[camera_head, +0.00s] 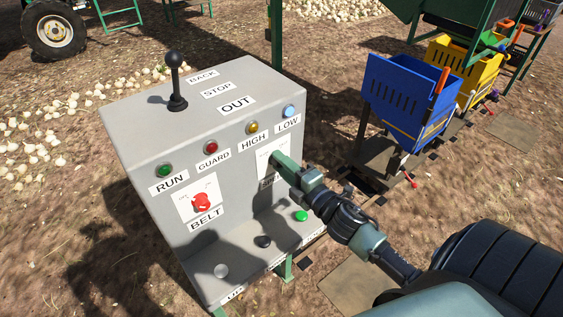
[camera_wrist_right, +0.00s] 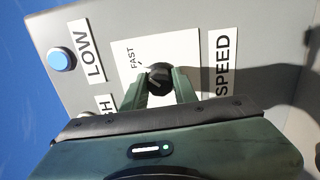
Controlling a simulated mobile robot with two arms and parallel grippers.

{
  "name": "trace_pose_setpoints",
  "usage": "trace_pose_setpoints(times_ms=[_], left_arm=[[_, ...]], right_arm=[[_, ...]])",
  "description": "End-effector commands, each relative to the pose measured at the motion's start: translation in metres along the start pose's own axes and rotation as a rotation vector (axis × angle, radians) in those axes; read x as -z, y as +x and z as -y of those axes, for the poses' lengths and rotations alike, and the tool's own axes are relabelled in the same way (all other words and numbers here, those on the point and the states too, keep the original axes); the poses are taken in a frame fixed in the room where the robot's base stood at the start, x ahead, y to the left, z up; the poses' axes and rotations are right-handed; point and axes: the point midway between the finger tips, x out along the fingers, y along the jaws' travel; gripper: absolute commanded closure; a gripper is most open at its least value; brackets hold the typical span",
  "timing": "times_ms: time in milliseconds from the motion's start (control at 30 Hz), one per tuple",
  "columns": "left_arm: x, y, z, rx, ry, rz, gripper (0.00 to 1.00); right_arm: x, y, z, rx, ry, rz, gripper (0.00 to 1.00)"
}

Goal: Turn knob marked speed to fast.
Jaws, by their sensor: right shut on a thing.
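The black speed knob (camera_wrist_right: 159,78) is on the grey control box, on a white label plate marked FAST, with the SPEED label (camera_wrist_right: 222,62) beside it in the right wrist view. My right gripper (camera_wrist_right: 160,84) is shut on the knob, one finger on each side of it. In the head view my right gripper (camera_head: 274,170) reaches the front panel from the right and hides the knob and most of its label. Which way the knob points is hard to tell. My left gripper is not in view.
The control box (camera_head: 150,125) also has a black lever (camera_head: 175,85), a red BELT knob (camera_head: 202,203), several lamps above and buttons below, including a green one (camera_head: 301,216). A blue crate (camera_head: 405,100) and a yellow crate (camera_head: 465,68) stand to the right. Onions lie on the ground.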

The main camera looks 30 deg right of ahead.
Motion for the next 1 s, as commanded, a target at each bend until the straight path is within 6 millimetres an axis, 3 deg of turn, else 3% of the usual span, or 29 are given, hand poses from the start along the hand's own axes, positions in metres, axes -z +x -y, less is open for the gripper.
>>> trace_pose_setpoints(times_ms=[567,600,667,1000], left_arm=[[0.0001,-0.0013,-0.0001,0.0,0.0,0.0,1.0],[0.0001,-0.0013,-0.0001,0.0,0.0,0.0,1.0],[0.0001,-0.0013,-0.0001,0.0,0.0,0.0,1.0],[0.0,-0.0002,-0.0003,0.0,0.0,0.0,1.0]], right_arm=[[-0.0008,0.0003,-0.0008,-0.002,0.031,0.002,1.0],[-0.0008,0.0003,-0.0008,-0.002,0.031,0.002,0.64],[-0.0008,0.0003,-0.0008,-0.002,0.031,0.002,0.5],[-0.0002,-0.0021,0.0008,0.0,0.03,0.001,0.5]])
